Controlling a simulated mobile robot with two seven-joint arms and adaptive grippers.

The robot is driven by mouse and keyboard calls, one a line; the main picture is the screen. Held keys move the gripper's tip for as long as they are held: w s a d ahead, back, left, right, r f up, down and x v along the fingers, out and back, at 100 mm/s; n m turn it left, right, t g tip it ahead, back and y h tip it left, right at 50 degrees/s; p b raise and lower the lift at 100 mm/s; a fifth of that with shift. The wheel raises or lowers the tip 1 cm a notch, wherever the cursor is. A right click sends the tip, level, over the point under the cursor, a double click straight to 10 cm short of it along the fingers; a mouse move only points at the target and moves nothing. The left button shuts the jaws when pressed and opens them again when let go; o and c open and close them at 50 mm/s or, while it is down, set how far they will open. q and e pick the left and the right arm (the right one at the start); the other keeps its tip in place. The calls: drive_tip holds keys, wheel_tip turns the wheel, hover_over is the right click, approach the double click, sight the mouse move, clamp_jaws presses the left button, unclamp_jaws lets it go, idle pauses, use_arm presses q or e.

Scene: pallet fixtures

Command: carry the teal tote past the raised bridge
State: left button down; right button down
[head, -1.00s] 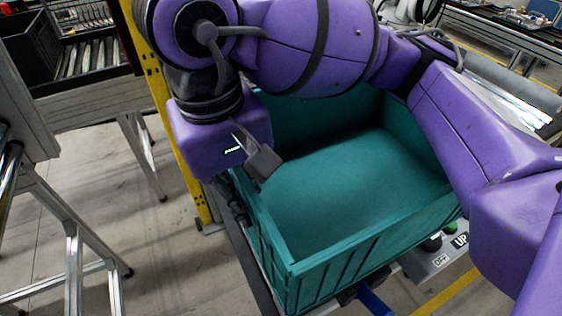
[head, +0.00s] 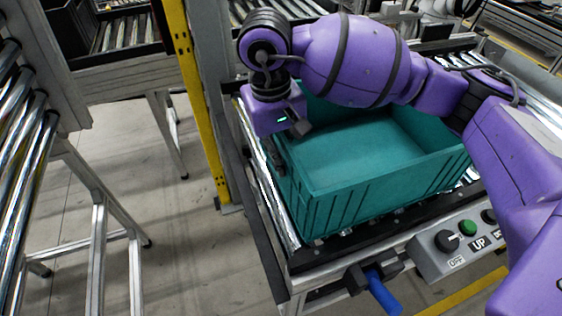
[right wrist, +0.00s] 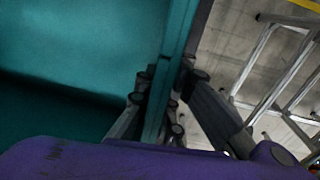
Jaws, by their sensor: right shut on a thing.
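The teal tote (head: 375,195) is an open, empty-looking bin resting on a roller conveyor (head: 265,175). My right gripper (head: 278,158) is at the tote's left wall, below my purple wrist. In the right wrist view, my right gripper (right wrist: 158,105) has one finger on each side of the tote's wall (right wrist: 156,112) and is shut on it. My arm covers the tote's far side. A grey upright panel (head: 208,50) stands beside a yellow post (head: 195,105); I cannot tell whether it is the raised bridge. My left gripper is not in view.
A control box (head: 450,250) with knobs and a green button is on the conveyor's front side, near a blue handle (head: 384,294). Another roller conveyor (head: 25,150) stands at the left on metal legs. Bare floor (head: 150,215) lies between the two.

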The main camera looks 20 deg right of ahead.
drive_tip(key=f, duration=0.3)
drive_tip(key=shift+w+d+f, duration=0.15)
drive_tip(key=shift+w+f, duration=0.05)
drive_tip(key=shift+w, duration=0.05)
drive_tip(key=c, duration=1.9)
unclamp_jaws()
wheel_tip(320, 180, up, 12)
drive_tip(key=a, duration=0.1)
drive_tip(key=shift+s+b, duration=0.15)
drive_tip(key=shift+b, duration=0.15)
drive_tip(key=shift+a+f, duration=0.15)
